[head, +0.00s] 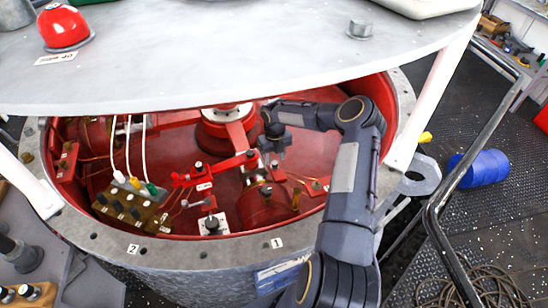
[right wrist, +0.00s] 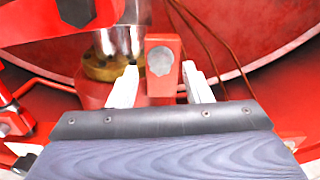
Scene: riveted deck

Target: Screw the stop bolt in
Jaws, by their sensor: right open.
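In the right wrist view, a red block (right wrist: 160,86) carries a round-cornered grey metal face (right wrist: 160,60), which looks like the head of the stop bolt. My right gripper (right wrist: 160,84) is open, with one pale finger on each side of the block. I cannot tell whether either finger touches it. In the head view my right gripper (head: 271,153) reaches down inside the red housing (head: 165,150), right of the central column. The bolt is too small or hidden to make out there. My left gripper is not in view.
A grey round top plate (head: 200,60) overhangs the housing, with a red dome (head: 63,27) on it. White posts (head: 420,120) stand at the rim. A brass terminal block (head: 130,205) with cables sits inside at left. A shiny metal cylinder (right wrist: 118,42) stands close to my fingers.

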